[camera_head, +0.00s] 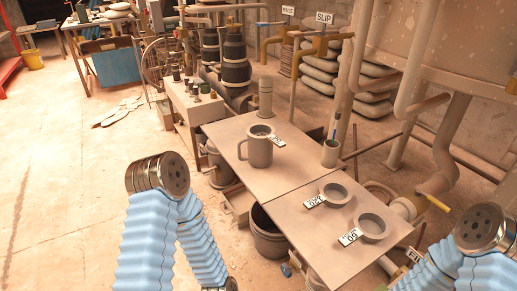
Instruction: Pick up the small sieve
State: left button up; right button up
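Two round ring-shaped sieves lie on the near half of the worktable (314,248). The farther sieve (334,193) looks slightly smaller in the picture and has a tag (314,202) beside it. The nearer sieve (371,226) has a tag (350,237) at its left. The two are close together but apart. I cannot tell for sure which one is the small sieve. My arms show at the lower left and lower right, bent with their forearms running out of the bottom edge. Neither gripper's fingers are in view.
A grey mug-like jug (260,150) with a tag stands on the table's far half. A small cup (330,154) holding tools stands at the right edge. A dark bucket (268,236) is below the table's left edge. Pipes and a valve (440,203) crowd the right.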

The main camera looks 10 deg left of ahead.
aim_at(260, 130)
jog(key=j+z, duration=0.15)
jog(key=z, duration=0.25)
jog(key=j+z, duration=0.2)
jog(key=z, duration=0.25)
jog(key=j+z, duration=0.2)
jog(key=z, duration=0.2)
jog(key=k+j+z, duration=0.15)
jog(key=j, duration=0.25)
jog(key=j+z, duration=0.2)
jog(key=j, duration=0.15)
jog(key=k+j+z, duration=0.15)
jog(key=j, duration=0.2)
jog(key=k+j+z, duration=0.15)
jog(key=j, duration=0.2)
